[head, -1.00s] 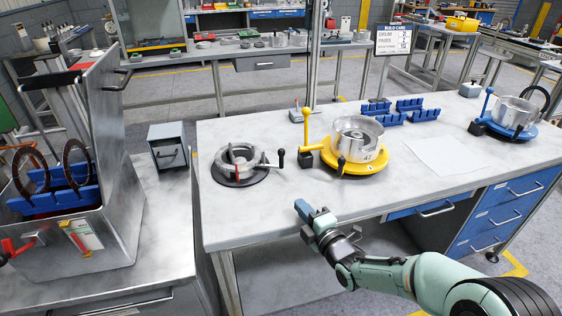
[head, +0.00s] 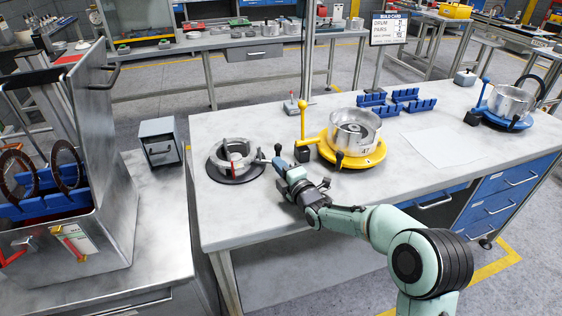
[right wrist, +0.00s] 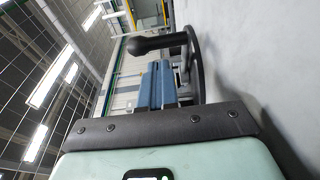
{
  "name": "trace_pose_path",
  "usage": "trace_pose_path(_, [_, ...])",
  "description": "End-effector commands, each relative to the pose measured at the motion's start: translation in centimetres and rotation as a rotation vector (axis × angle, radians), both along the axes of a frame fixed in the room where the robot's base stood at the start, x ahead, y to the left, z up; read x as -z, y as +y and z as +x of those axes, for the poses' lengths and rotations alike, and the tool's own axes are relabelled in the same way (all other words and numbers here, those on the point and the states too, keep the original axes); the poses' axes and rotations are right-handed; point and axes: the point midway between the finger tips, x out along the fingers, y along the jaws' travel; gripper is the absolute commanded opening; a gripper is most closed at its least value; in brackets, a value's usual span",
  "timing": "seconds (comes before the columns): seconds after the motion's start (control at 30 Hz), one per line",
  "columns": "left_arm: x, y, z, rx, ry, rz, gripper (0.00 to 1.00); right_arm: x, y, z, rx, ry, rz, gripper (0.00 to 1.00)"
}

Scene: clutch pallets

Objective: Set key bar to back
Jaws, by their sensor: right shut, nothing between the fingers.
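A grey ring fixture (head: 233,158) with a red mark stands on a dark round base at the left of the middle bench. A short bar (head: 260,160) with an upright black knob (head: 278,149) sticks out from its right side; I take this as the key bar. My right gripper (head: 280,166) is shut and empty, low over the bench at the bar's knob end. Whether it touches the bar I cannot tell. In the right wrist view the blue fingers (right wrist: 155,85) sit just below the black knob (right wrist: 150,45). My left gripper is out of view.
A yellow turntable (head: 352,158) with a metal drum (head: 354,130) and yellow post stands right of my gripper. Blue racks (head: 400,96) and a blue drum stand (head: 500,118) are farther back. A metal bin (head: 85,240) is at left. The bench front is clear.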

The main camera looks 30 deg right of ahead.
Motion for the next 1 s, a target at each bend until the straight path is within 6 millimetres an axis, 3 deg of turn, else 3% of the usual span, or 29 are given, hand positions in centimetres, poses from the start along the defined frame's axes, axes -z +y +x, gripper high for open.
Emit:
trace_pose_path(0.5, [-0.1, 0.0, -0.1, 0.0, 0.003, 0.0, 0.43, 0.0, -1.0, 1.0, -0.001, 0.0, 0.001, 0.0])
trace_pose_path(0.77, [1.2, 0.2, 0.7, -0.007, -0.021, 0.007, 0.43, 0.3, -2.5, 2.2, -0.001, 0.0, 0.0, 0.0])
trace_pose_path(1.0, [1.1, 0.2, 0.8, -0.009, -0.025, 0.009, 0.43, 0.0, -2.6, 2.3, -0.001, 0.0, 0.002, 0.0])
